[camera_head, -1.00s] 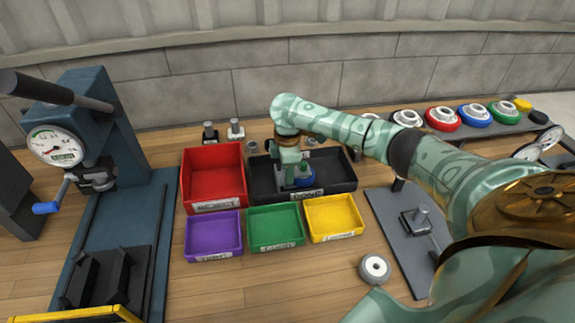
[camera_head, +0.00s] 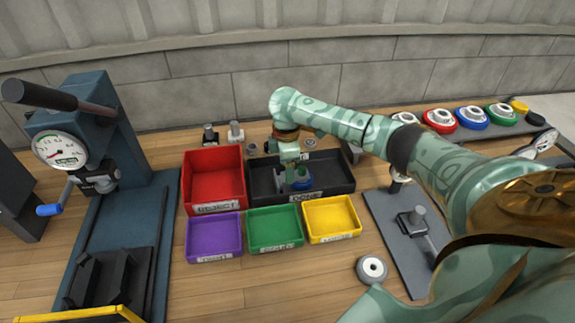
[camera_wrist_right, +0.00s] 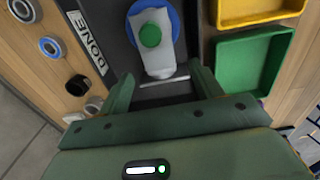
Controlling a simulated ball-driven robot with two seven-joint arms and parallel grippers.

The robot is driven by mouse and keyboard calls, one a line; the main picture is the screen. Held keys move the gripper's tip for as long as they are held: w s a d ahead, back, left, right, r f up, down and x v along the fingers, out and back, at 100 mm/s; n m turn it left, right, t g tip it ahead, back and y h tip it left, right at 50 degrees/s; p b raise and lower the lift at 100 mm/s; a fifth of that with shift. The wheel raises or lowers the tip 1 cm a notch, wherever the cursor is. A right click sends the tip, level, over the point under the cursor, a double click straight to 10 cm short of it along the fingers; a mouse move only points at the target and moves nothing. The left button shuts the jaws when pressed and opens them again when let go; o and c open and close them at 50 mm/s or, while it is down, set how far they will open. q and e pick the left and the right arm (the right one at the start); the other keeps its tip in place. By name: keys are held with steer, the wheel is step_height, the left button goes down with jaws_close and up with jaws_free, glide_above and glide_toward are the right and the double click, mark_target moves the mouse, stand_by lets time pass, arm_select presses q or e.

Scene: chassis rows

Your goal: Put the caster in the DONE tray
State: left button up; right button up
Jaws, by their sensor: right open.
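The caster, with a blue wheel and a pale grey bracket, lies in the DONE tray in the head view (camera_head: 303,184), partly hidden by my right gripper (camera_head: 291,178). In the right wrist view the caster (camera_wrist_right: 160,58) shows a round green part on its bracket. The black DONE tray (camera_head: 335,189) stands right of the red tray. My left gripper is not in view.
A red REJECT tray (camera_head: 215,207) stands at left, with purple (camera_head: 214,252), green (camera_head: 275,243) and yellow (camera_head: 332,234) bins in front. A blue press (camera_head: 110,150) stands further left. A pale wheel (camera_head: 371,269) lies on the bench. Several coloured wheels line the back right.

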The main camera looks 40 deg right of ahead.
step_height(320, 180, up, 14)
steer(key=p, duration=0.5)
steer(key=shift+f, duration=0.25)
